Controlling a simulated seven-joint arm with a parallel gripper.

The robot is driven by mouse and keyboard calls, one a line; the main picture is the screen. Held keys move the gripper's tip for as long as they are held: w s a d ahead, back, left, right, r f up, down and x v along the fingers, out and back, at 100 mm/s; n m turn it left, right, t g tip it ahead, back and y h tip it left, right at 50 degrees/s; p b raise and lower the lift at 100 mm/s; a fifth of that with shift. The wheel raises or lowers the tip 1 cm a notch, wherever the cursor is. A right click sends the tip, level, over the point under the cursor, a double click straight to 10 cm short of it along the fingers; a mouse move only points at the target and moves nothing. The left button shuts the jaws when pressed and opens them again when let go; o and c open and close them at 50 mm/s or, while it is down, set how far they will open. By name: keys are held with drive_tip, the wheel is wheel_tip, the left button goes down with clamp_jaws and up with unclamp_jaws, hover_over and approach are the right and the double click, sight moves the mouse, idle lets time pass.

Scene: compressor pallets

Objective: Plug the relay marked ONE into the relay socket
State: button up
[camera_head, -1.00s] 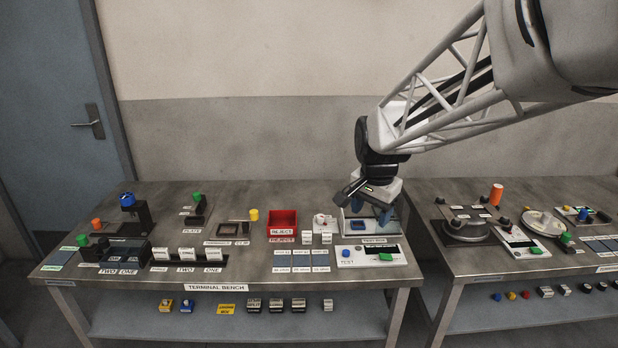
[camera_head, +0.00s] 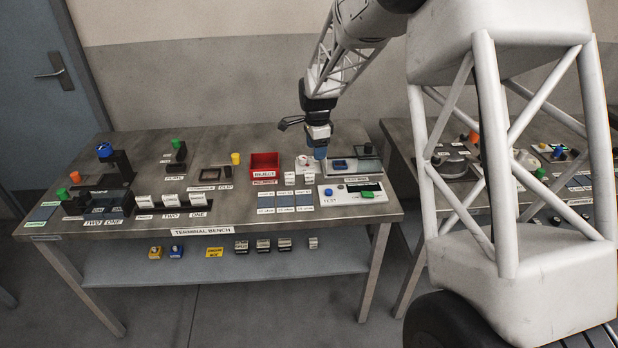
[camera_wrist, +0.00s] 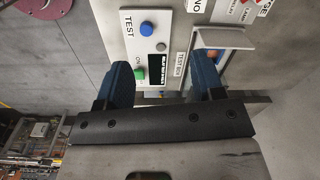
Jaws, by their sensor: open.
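In the head view, a row of white-topped blocks stands at the front left of the bench. The front label under the right-hand block (camera_head: 198,197) reads ONE, and the one under the middle block (camera_head: 170,200) reads TWO. Dark-blue bays (camera_head: 104,208) left of them also carry TWO and ONE labels. I cannot tell for certain which part is the relay socket. My gripper (camera_head: 320,153) is above the bench's back right, by the left end of the test fixture (camera_head: 368,164). In the wrist view my gripper (camera_wrist: 163,80) is open, with nothing seen between its blue fingers.
The test panel (camera_head: 352,193) has a blue and a green button; it also shows in the wrist view (camera_wrist: 160,25). A red REJECT bin (camera_head: 264,162) stands left of my gripper. Several small parts lie on the lower shelf (camera_head: 210,268). A second bench is at the right.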

sight(309, 173)
drive_tip(key=w+f, duration=0.2)
drive_tip(key=w+a+f+m, duration=0.1)
drive_tip(key=w+f, duration=0.1)
drive_tip(key=f, duration=0.1)
drive_tip(key=w+a+f+m, duration=0.1)
drive_tip(key=w+f, duration=0.1)
drive_tip(key=shift+w+f, duration=0.1)
drive_tip(key=shift+f, duration=0.05)
drive_tip(key=shift+f, duration=0.1)
drive_tip(key=shift+f, duration=1.2)
drive_tip(key=shift+f, duration=0.1)
drive_tip(key=shift+w+d+f, duration=0.1)
drive_tip(key=shift+f, duration=1.15)
drive_tip(key=shift+d+f, duration=0.1)
drive_tip(key=shift+f, duration=1.15)
drive_tip(key=shift+c, duration=0.4)
drive_tip(key=c, duration=0.9)
